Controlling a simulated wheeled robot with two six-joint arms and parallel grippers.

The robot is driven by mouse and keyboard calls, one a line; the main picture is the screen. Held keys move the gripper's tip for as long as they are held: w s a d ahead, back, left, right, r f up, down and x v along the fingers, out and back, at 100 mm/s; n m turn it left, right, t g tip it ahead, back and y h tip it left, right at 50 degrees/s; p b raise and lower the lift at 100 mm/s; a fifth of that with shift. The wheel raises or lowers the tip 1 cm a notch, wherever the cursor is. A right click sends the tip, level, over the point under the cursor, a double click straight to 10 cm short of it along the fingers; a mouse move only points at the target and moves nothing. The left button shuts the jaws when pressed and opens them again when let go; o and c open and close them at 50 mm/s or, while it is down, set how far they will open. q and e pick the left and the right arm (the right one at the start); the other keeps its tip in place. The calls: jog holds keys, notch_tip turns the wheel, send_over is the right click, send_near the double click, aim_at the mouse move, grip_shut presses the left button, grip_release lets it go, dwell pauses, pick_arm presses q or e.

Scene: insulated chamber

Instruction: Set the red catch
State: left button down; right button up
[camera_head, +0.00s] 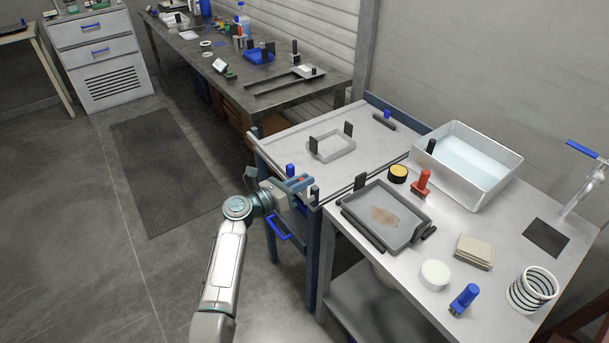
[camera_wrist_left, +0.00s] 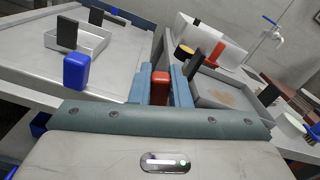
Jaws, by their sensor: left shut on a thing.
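My left gripper (camera_head: 303,186) is at the front corner of the worktop, near the seam between the two tables. In the left wrist view its blue fingers (camera_wrist_left: 160,76) are shut on the red catch (camera_wrist_left: 160,90), a small upright red block. In the head view the gripper mostly hides the catch. Whether the catch is fully down or over cannot be told. A blue block (camera_wrist_left: 76,71) stands left of the fingers; it also shows in the head view (camera_head: 290,170). My right gripper is not in view.
A grey tray (camera_head: 365,205) lies right of the gripper, with a red-handled tool (camera_head: 421,184) and a white water basin (camera_head: 449,180) behind. A pale frame (camera_head: 318,150) with black grips sits on the left worktop. A blue handle (camera_head: 278,232) hangs below.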

pick_arm(q)
jog(key=shift+w+a+n+p, duration=0.35)
jog(key=shift+n+p, duration=0.25)
jog(key=shift+n, duration=0.1)
jog(key=shift+w+a+f+n+p, duration=0.15)
jog(key=shift+w+f+n+p, duration=0.15)
jog(key=shift+n+p, duration=0.35)
jog(key=shift+w+f+n, duration=0.1)
jog(key=shift+f+n, duration=0.05)
jog(key=shift+n, duration=0.2)
jog(key=c, duration=1.4)
grip_release()
jog(key=shift+a, duration=0.1)
jog(key=shift+o, duration=0.2)
